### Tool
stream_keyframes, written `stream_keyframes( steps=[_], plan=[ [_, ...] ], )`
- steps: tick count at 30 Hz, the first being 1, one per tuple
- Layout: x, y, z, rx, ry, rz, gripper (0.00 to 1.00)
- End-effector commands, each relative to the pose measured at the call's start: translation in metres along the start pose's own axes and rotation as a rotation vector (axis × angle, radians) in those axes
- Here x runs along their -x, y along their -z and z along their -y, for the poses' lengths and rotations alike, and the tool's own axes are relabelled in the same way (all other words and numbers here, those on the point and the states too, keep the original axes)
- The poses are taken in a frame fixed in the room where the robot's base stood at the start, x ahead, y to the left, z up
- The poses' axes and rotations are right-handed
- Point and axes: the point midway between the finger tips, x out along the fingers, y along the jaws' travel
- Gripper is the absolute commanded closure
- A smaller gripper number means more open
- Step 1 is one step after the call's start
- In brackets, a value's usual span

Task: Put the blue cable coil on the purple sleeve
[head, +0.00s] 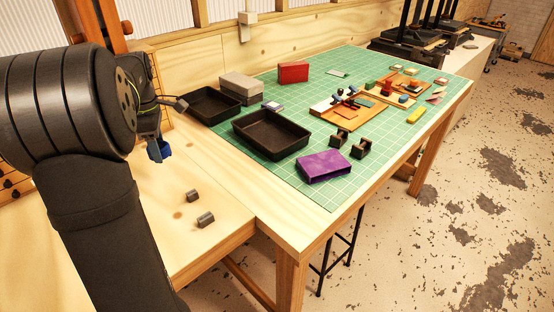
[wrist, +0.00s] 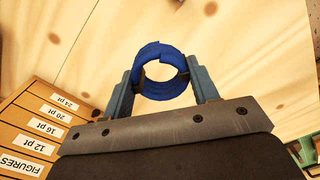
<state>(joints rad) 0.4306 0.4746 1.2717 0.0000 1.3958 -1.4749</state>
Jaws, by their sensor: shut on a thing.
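The blue cable coil (wrist: 152,50) is a short ring with an open centre. My gripper (wrist: 161,76) is shut on it, with one finger on each side of the ring in the wrist view. In the head view the coil (head: 160,151) hangs below my gripper (head: 154,140), partly hidden by it, above the bare wooden bench at the left. The purple sleeve (head: 323,167) is a flat box shape lying on the green mat near its front edge. My gripper is well to the left of the sleeve and apart from it.
Two small dark blocks (head: 206,219) lie on the wooden bench. A black tray (head: 271,134) stands behind the sleeve on the green mat (head: 340,200). Two dark brackets (head: 361,149) stand right of it. A labelled drawer cabinet (wrist: 40,130) is close to my gripper.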

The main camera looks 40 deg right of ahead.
Motion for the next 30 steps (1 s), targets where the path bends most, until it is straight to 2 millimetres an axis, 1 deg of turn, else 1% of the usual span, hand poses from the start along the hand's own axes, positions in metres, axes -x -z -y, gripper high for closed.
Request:
stream_keyframes(
  steps=[1,2,3,5,6,8,9,14,15,20,21,23,24,27,30],
  plan=[
    [0.001,-0.026,-0.003,-0.041,-0.001,0.000,0.71],
    [0.002,-0.039,-0.004,-0.062,-0.001,0.000,0.71],
    [0.002,-0.057,-0.005,-0.089,-0.002,0.000,0.71],
    [0.003,-0.083,-0.005,-0.130,-0.002,0.000,0.71],
    [0.004,-0.100,-0.004,-0.157,-0.002,0.000,0.71],
    [0.004,-0.127,-0.002,-0.199,-0.002,0.000,0.71],
    [0.005,-0.144,0.000,-0.226,-0.002,0.000,0.71],
    [0.007,-0.213,0.014,-0.335,-0.001,0.000,0.71],
    [0.008,-0.231,0.018,-0.363,-0.001,0.000,0.71],
    [0.010,-0.297,0.043,-0.471,-0.001,0.000,0.71],
    [0.011,-0.313,0.051,-0.498,-0.001,0.000,0.71],
    [0.011,-0.337,0.062,-0.539,-0.001,0.000,0.71],
    [0.012,-0.352,0.071,-0.567,-0.001,0.000,0.71],
    [0.013,-0.389,0.094,-0.633,-0.001,0.000,0.71],
    [0.015,-0.419,0.116,-0.689,-0.002,0.000,0.71]
  ],
)
